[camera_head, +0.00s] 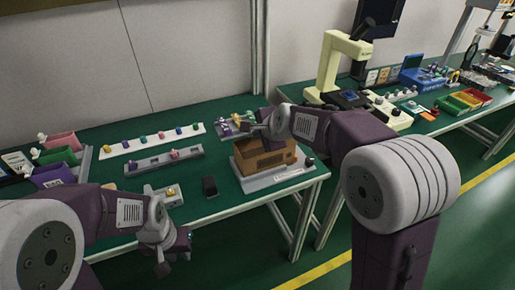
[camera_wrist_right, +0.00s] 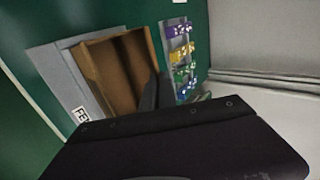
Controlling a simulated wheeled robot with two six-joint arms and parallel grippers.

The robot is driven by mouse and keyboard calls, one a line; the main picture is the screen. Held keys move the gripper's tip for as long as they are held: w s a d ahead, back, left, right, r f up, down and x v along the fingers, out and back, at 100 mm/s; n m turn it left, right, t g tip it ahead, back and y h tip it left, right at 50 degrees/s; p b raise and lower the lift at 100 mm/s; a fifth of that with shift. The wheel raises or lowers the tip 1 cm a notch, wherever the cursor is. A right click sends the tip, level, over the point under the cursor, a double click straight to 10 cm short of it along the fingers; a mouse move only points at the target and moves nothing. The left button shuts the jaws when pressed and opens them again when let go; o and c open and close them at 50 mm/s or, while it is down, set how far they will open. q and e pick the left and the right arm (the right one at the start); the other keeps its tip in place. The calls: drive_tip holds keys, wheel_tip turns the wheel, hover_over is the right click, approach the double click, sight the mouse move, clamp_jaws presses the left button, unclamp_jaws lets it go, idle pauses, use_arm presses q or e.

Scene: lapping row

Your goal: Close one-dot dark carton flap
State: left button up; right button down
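A brown carton (camera_head: 262,160) sits on a light grey plate (camera_head: 285,176) near the right end of the near bench. In the right wrist view the carton (camera_wrist_right: 100,72) looks open at the top, with brown walls around a darker inside. I cannot make out any dot marking. My right gripper (camera_head: 250,128) is over the back left of the carton, close to its upper edge. In the wrist view a dark finger (camera_wrist_right: 150,95) reaches beside the carton's wall; contact is unclear. My left gripper (camera_head: 173,264) hangs empty at the bench's front edge, fingers apart, away from the carton.
A rack of coloured pieces (camera_wrist_right: 183,62) stands close behind the carton. A black phone-like object (camera_head: 209,186) and a small grey fixture (camera_head: 168,196) lie to its left. Strips with coloured knobs (camera_head: 152,138) and coloured bins (camera_head: 58,158) are farther left. A microscope (camera_head: 335,70) stands on the other bench.

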use_arm(q)
wheel_tip(320, 180, down, 5)
drive_tip(key=b, duration=0.3)
use_arm(e)
drive_tip(key=shift+s+d+f+t, duration=0.1)
drive_tip(key=shift+s+f+t, duration=0.05)
drive_tip(key=shift+t, duration=0.45)
